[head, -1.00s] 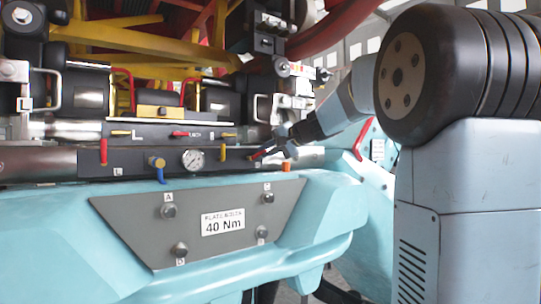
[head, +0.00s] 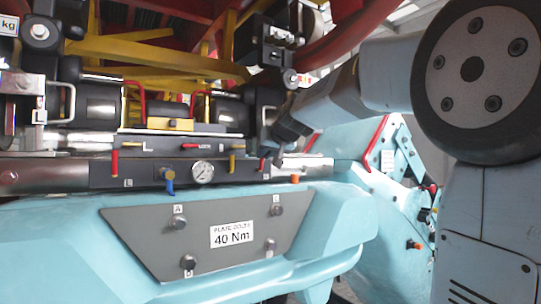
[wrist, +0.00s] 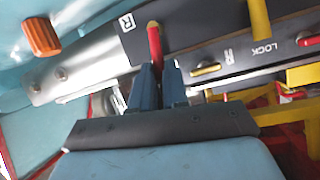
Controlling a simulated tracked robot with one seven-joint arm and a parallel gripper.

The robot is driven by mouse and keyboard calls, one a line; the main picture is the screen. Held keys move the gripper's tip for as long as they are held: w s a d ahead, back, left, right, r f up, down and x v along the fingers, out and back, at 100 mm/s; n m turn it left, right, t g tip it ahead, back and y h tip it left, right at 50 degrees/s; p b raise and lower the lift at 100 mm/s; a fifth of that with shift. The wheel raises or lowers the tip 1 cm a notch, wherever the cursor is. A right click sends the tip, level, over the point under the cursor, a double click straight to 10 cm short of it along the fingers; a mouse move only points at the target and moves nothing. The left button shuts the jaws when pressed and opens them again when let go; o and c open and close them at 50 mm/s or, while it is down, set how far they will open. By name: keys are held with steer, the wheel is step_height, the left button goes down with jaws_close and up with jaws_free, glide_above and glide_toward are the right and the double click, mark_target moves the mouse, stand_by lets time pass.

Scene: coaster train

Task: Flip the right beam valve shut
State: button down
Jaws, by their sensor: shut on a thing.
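The right beam valve is a red lever handle (wrist: 155,42) beside the R label (wrist: 127,21) on the dark beam panel. In the wrist view, it stands between the blue fingertips of my gripper (wrist: 159,72), which is shut on it. In the head view, the handle (head: 262,165) looks close to upright, and my gripper (head: 274,158) reaches it from the right, partly hiding the valve body. The left beam valve (head: 115,161), also a red handle, stands upright at the L end of the panel.
A pressure gauge (head: 203,173) and a blue valve handle (head: 169,182) sit mid-panel. Yellow levers (head: 232,162) and a red lever (head: 190,146) are nearby. An orange knob (wrist: 41,37) sits close to the beam. A 40 Nm plate (head: 232,235) is below.

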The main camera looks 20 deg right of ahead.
steer(key=shift+s+a+f+n+h, duration=0.15)
steer(key=shift+a+f+n+h, duration=0.1)
steer(key=shift+a+n+h, duration=0.35)
steer(key=shift+d, duration=0.1)
steer(key=c, duration=1.1)
jaws_free()
steer(key=shift+r+t, duration=0.15)
steer(key=shift+t, duration=0.15)
steer(key=shift+s, duration=0.1)
steer(key=v, duration=1.3)
steer(key=shift+s+d+r, duration=0.1)
steer(key=shift+s+r, duration=0.05)
steer(key=shift+s, duration=0.05)
steer(key=s+f+g, duration=0.2)
steer(key=s+f, duration=0.5)
steer(key=f, duration=0.4)
steer(key=s+d+f+g+h, duration=0.1)
steer(key=s+f+g, duration=0.2)
steer(key=s+f, duration=0.5)
steer(key=s+d+f+m+g, duration=0.1)
steer(key=s+f+g, duration=0.2)
steer(key=s+f, duration=0.5)
step_height(320, 180, down, 6)
steer(key=shift+d+f, duration=0.1)
steer(key=shift+d, duration=0.1)
